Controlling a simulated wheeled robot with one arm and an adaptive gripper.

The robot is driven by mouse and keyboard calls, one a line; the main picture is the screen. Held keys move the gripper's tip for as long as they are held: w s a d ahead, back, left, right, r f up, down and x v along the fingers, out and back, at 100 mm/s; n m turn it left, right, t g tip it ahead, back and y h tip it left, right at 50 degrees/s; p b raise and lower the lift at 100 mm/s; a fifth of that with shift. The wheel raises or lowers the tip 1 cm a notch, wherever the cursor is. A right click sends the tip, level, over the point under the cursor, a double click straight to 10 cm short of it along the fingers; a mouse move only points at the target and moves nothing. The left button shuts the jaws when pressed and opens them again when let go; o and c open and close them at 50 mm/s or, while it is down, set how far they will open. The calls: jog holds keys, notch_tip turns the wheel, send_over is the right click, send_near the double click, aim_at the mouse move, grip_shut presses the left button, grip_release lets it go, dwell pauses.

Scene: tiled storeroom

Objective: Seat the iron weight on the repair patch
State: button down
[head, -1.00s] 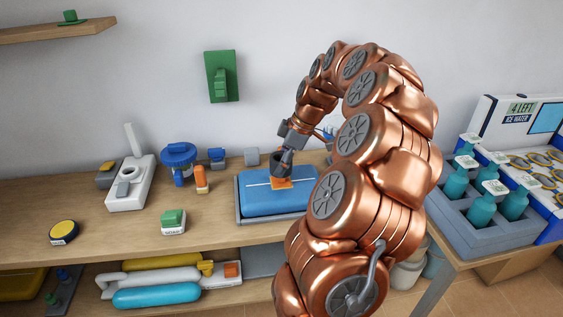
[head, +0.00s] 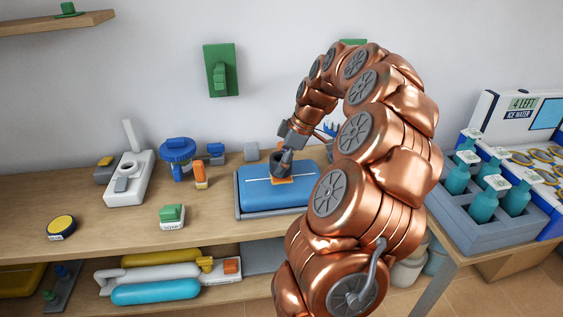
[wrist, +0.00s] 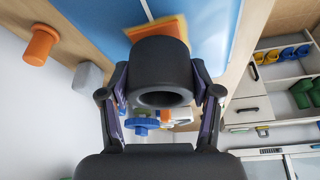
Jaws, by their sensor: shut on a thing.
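The iron weight (wrist: 160,66) is a dark, thick-walled cylinder with a round hole, held between the two fingers of my gripper (wrist: 160,98). In the head view the weight (head: 277,161) is just above the orange repair patch (head: 283,180), or touching it; I cannot tell which. The patch lies on a blue, cushion-like object (head: 262,197) with a white stripe. In the wrist view the orange patch (wrist: 168,27) shows partly beyond the weight, which hides the rest. My gripper (head: 285,158) is small and partly hidden in the head view.
A grey tray (head: 238,205) surrounds the blue object on the wooden bench. A crate of teal bottles (head: 459,207) is at right. The bench front left is mostly clear.

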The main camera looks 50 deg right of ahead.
jog(key=shift+f+b, duration=0.45)
jog(key=shift+f, duration=0.2)
jog(key=shift+c, duration=0.8)
grip_release()
jog(key=shift+r, duration=0.1)
jog(key=v, duration=1.1)
jog(key=shift+r, duration=0.4)
jog(key=shift+s+d, duration=0.1)
jog(key=shift+d, duration=0.05)
